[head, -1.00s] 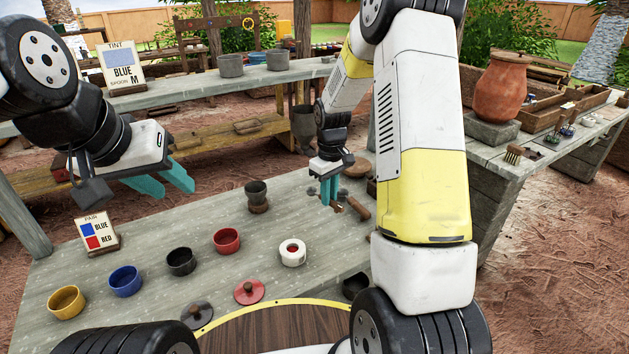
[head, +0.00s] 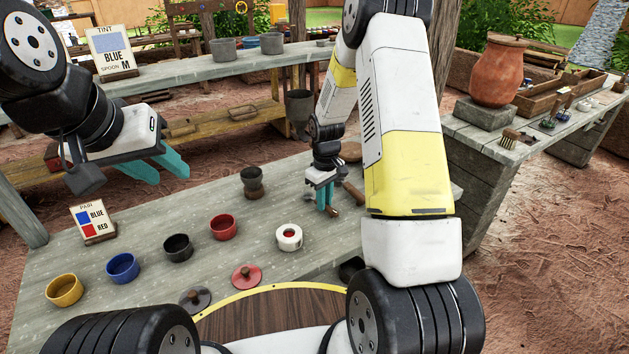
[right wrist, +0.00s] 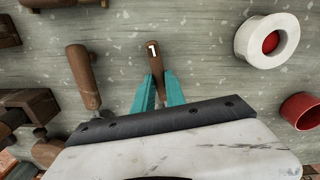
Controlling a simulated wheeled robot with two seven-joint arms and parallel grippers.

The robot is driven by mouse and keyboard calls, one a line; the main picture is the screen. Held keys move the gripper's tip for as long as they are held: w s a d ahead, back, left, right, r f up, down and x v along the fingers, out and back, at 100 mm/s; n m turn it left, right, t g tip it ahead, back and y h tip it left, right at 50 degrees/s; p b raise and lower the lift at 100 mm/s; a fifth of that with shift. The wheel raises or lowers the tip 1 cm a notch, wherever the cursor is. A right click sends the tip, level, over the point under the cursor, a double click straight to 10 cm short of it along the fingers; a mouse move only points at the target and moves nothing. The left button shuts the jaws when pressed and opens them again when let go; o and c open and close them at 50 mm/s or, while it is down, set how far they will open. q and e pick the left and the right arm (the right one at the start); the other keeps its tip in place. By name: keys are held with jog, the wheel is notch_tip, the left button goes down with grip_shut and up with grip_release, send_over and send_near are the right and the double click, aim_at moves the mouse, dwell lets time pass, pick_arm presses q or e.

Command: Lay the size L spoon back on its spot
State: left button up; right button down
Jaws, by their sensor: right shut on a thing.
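My right gripper (head: 324,205) is shut on the size L spoon (head: 334,212), low over the grey table; whether the spoon touches the wood I cannot tell. In the right wrist view the teal fingers (right wrist: 160,92) close around its brown wooden handle (right wrist: 155,62), which bears a white mark like an upside-down L. The spoon's bowl is hidden behind the gripper. My left gripper (head: 160,170) is open and empty, above the table's far left part.
Another brown wooden handle (right wrist: 82,75) lies left of the spoon in the wrist view. A white pot (head: 289,237), red bowl (head: 223,227), black bowl (head: 177,248) and dark cup (head: 252,182) stand left of my right gripper. Bare table lies around the spoon handle.

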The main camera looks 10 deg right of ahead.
jog(key=shift+f, duration=0.25)
dwell(0.6)
jog(key=c, duration=0.7)
grip_release()
jog(key=shift+c, duration=0.2)
jog(key=shift+r, duration=3)
